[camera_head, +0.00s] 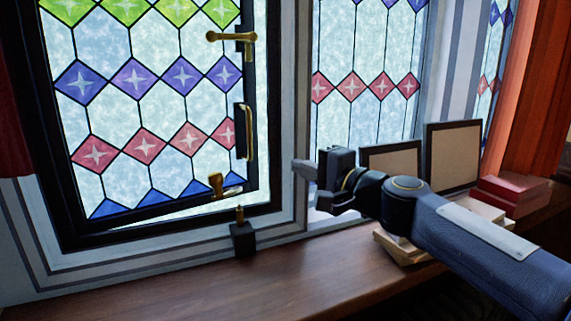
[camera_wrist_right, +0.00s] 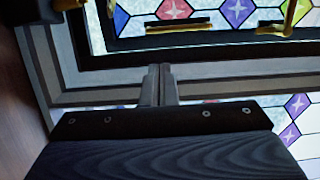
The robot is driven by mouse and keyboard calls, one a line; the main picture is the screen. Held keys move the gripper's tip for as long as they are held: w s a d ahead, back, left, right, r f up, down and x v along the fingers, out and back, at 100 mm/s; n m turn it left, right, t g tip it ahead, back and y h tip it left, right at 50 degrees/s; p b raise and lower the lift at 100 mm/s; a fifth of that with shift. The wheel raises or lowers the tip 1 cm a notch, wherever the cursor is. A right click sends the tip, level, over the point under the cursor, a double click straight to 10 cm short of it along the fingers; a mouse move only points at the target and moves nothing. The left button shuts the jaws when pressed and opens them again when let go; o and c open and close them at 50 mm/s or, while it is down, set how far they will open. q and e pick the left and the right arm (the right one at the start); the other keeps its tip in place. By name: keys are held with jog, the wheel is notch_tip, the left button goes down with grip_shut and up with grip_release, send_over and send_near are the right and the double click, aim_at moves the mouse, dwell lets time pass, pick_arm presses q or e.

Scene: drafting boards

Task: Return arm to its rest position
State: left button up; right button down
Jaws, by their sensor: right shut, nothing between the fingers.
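My right arm (camera_head: 490,250) reaches in from the lower right of the head view, above the wooden sill. Its right gripper (camera_head: 298,170) points left, in front of the wall strip between the two windows, apart from the window handles. In the right wrist view the two fingers (camera_wrist_right: 158,82) are together with nothing between them. The window frame and stained glass lie beyond them. My left gripper is in neither view.
A stained-glass window (camera_head: 150,100) with brass handles (camera_head: 245,132) fills the left. A small black block (camera_head: 242,238) stands on the sill (camera_head: 200,285). Framed panels (camera_head: 452,155) and red books (camera_head: 512,190) stand behind my arm at the right. An orange curtain (camera_head: 535,90) hangs there.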

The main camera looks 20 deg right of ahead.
jog(key=shift+s+d+f, duration=0.1)
jog(key=shift+s+d, duration=0.2)
jog(key=shift+s, duration=0.35)
jog(key=s+a+f+n+g, duration=0.1)
jog(key=s+f+n+g, duration=0.2)
jog(key=s+f, duration=0.5)
jog(key=s+a+f+n+g+h, duration=0.1)
jog(key=s+f+n+g, duration=0.3)
jog(key=s+f, duration=0.5)
jog(key=s+a+f+n+g+h, duration=0.1)
jog(key=s+a+f+n+g, duration=0.2)
jog(key=s+f, duration=0.6)
notch_tip(320, 180, down, 4)
jog(key=shift+f+n+g, duration=0.1)
jog(key=shift+n+g, duration=0.6)
jog(key=shift+n, duration=0.5)
